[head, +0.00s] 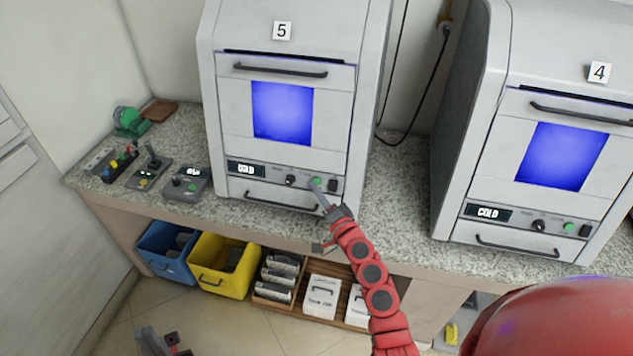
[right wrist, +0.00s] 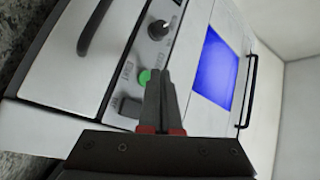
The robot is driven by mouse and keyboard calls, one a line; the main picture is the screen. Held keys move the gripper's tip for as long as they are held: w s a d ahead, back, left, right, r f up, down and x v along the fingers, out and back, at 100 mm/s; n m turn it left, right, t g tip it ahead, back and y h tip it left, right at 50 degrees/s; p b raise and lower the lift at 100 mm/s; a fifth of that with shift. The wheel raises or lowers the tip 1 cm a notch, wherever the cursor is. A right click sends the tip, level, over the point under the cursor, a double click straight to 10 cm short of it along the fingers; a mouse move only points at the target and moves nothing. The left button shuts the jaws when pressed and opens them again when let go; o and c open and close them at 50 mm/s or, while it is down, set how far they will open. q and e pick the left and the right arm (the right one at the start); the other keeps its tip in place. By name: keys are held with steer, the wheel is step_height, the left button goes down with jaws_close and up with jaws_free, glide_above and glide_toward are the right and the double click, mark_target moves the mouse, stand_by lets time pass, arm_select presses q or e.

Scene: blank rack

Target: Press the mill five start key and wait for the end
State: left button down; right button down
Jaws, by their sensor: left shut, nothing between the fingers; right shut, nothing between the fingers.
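Mill five (head: 288,135) is a pale grey box with a "5" label, a blue lit window and a display that reads "COLD". Its round green start key (head: 316,182) is on the front panel, right of a black knob. The green key also shows in the right wrist view (right wrist: 144,76). My right gripper (head: 318,190) is shut and empty, its tips right at the green key. In the right wrist view the tips partly overlap the key; I cannot tell whether they touch it. My left gripper (head: 150,335) is shut and empty, low at the bottom left.
Mill four (head: 560,150) stands to the right, also showing "COLD". Small control boxes (head: 185,183) sit on the speckled counter (head: 400,190) at left. Below are a blue bin (head: 155,265), a yellow bin (head: 210,280) and wooden trays. A cable hangs between the mills.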

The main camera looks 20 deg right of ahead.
steer(key=shift+w, duration=0.1)
steer(key=shift+w+d+f+b, duration=0.1)
steer(key=shift+w+d+b, duration=0.15)
steer(key=shift+b, duration=0.1)
